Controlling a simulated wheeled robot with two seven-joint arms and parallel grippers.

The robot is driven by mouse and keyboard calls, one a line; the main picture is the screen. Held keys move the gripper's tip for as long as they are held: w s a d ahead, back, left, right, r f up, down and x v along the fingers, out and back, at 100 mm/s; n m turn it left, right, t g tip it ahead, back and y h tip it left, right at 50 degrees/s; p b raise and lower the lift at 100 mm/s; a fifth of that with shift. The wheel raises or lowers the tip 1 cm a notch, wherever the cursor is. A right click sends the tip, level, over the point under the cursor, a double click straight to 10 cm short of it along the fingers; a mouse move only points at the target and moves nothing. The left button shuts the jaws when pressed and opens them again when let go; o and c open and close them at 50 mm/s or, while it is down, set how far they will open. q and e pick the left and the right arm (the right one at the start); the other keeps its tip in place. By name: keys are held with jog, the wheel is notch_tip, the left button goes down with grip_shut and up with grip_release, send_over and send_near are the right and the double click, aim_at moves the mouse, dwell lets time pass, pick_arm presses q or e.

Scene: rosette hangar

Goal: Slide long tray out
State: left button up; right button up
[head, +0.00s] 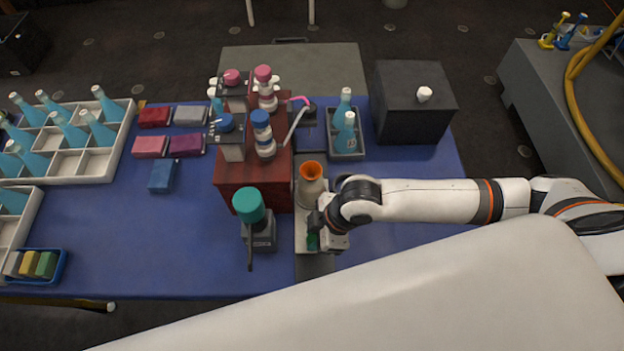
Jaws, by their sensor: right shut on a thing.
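The long tray (302,172) is a narrow, pale grey strip on the blue table, running from the back toward the table's front edge. It lies just right of a dark red stand. A pale flask with an orange rim (312,182) stands on it, and a small green item (313,242) shows near its front part. My right gripper (322,238) is low over the tray's front part, shut on what looks like the tray; its fingertips are mostly hidden by the wrist. My left gripper is out of view.
A dark red stand (228,178) with pump bottles adjoins the tray's left side. A teal-capped device (258,236) stands close on the left. A grey tray of blue bottles (346,152) and a black box (412,100) stand behind right.

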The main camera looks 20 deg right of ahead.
jog(key=shift+s+a+p, duration=0.25)
jog(key=shift+s+p, duration=0.2)
jog(key=shift+s, duration=0.5)
jog(key=shift+s+a+p, duration=0.3)
jog(key=shift+s+p, duration=0.15)
jog(key=shift+s, duration=0.5)
jog(key=shift+s+a+p, duration=0.25)
jog(key=shift+s+p, duration=0.2)
jog(key=shift+s, duration=0.5)
jog(key=o, duration=0.7)
jog(key=shift+w, duration=0.1)
jog(key=shift+o, duration=0.2)
notch_tip(320, 180, up, 7)
jog(key=p, duration=0.8)
